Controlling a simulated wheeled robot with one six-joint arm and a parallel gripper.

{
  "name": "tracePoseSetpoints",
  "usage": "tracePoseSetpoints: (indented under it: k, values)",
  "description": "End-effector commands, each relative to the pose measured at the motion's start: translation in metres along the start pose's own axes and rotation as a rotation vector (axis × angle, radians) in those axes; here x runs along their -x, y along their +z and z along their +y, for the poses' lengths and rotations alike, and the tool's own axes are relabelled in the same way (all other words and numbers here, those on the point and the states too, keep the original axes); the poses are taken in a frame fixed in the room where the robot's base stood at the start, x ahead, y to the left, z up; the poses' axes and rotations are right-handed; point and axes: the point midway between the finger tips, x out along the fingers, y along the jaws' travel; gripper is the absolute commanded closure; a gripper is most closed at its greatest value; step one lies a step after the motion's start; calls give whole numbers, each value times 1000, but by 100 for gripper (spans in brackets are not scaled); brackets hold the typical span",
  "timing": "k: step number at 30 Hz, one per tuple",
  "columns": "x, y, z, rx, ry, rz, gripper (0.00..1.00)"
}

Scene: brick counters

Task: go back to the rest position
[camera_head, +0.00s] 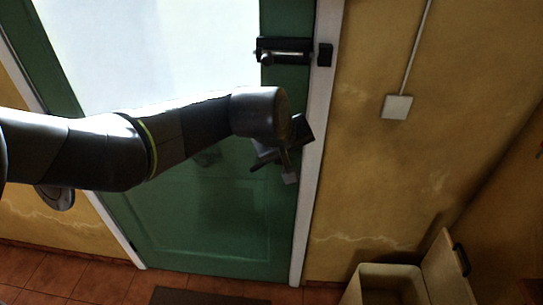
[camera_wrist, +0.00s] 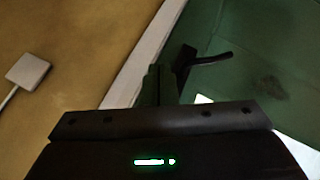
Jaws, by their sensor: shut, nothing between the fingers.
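My gripper (camera_head: 288,168) is at the end of my arm, which reaches in from the left in the head view. It is shut with nothing between its fingers and hangs in front of the lower right part of a green door (camera_head: 205,235).
A dark latch (camera_head: 285,52) sits at the door's right edge by the white frame (camera_head: 318,130). A light switch box (camera_head: 396,106) is on the yellow wall, also in the wrist view (camera_wrist: 28,70). An open pale bin (camera_head: 445,270) stands at lower right. A dark mat (camera_head: 200,297) lies on the tiled floor.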

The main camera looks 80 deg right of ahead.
Motion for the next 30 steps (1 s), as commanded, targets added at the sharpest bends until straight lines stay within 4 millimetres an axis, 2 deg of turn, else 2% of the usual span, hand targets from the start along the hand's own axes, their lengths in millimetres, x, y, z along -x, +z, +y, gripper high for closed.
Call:
tracePoseSetpoints:
  k: [6, 12, 23, 30]
  values:
    - [26, 0, 0, 0, 1, 1, 100]
    - [34, 0, 0, 0, 0, 0, 100]
    - [31, 0, 0, 0, -1, -1, 100]
    - [4, 0, 0, 0, -2, -4, 100]
